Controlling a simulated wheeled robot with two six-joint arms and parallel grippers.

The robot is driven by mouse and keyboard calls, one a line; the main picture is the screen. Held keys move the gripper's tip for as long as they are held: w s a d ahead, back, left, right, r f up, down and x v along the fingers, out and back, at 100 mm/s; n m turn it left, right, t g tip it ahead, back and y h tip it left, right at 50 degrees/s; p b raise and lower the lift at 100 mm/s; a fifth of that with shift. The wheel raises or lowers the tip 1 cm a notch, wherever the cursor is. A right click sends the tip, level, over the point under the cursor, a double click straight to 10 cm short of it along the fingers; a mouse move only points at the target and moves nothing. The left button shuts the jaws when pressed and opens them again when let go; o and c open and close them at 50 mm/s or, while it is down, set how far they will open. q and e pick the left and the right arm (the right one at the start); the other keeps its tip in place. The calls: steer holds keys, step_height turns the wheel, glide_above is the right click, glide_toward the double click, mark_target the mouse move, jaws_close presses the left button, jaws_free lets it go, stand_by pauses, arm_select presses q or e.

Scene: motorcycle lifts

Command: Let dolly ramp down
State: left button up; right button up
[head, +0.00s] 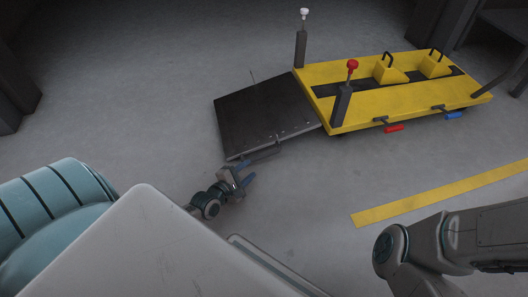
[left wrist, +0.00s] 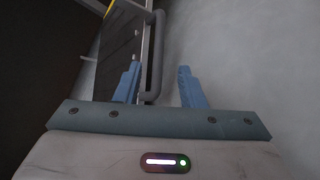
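The yellow dolly (head: 420,98) stands at the upper right in the head view. Its dark ramp (head: 265,115) slopes from the dolly's left end and appears to lie low at the floor. A grey bar handle (head: 264,153) runs along the ramp's near edge. My left gripper (head: 247,173) is at the ramp's near corner, by that handle. In the left wrist view the blue fingers (left wrist: 158,85) are apart, with the handle (left wrist: 155,60) between them, nearer the left finger. The ramp (left wrist: 118,45) lies left of it. My right gripper is not in view.
Two dark posts, one with a white knob (head: 304,12) and one with a red knob (head: 352,65), rise at the dolly's ramp end. A red pedal (head: 393,128) and a blue pedal (head: 453,115) stick out on the near side. A yellow floor stripe (head: 440,193) crosses clear floor.

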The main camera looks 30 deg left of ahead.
mark_target(264, 155)
arm_select(q)
steer(key=b+x, duration=0.4)
steer(key=x, duration=0.5)
steer(key=shift+s+f, duration=0.1)
steer(key=shift+f, duration=0.05)
steer(key=shift+w+b, duration=0.6)
steer(key=shift+w, duration=0.15)
jaws_close()
